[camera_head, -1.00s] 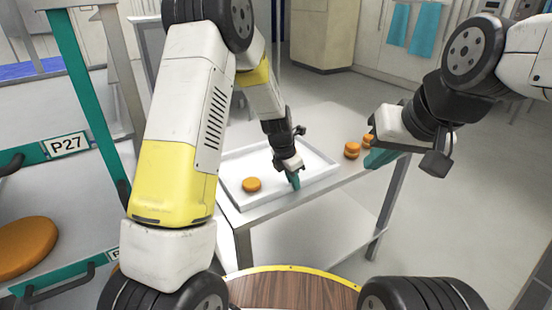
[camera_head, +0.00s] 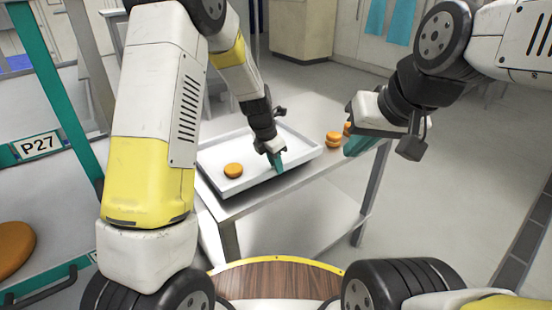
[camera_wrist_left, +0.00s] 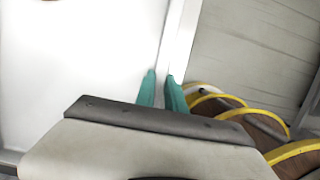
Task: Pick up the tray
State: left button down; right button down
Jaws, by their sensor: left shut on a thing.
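The white tray (camera_head: 236,184) is over the grey table, with a dark shadow under its near edge, so that edge looks slightly raised. One orange round (camera_head: 233,170) lies inside it at the left. My left gripper (camera_head: 276,158) is shut on the tray's near rim. In the left wrist view, its teal fingertips (camera_wrist_left: 162,78) straddle the white tray rim (camera_wrist_left: 180,40). My right gripper (camera_head: 358,143) is in the air near the table's right end, apart from the tray; its finger gap cannot be made out.
Several orange rounds (camera_head: 333,139) stand on the table right of the tray, near my right gripper. A teal-framed rack labelled P27 (camera_head: 38,145) is at the left, with a large orange round (camera_head: 14,248). Open floor (camera_head: 450,210) lies to the right.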

pick_arm(q)
jog(key=s+a+r, duration=0.1)
jog(key=s+a, duration=0.1)
jog(key=s, duration=0.5)
jog(key=s+a+r, duration=0.1)
jog(key=s+a, duration=0.1)
jog(key=s, duration=0.6)
jog(key=shift+a, duration=0.3)
jog(key=c, duration=2.1)
grip_release()
jog(key=shift+s, duration=0.1)
jog(key=shift+c, duration=0.2)
jog(key=shift+s, duration=0.15)
grip_shut()
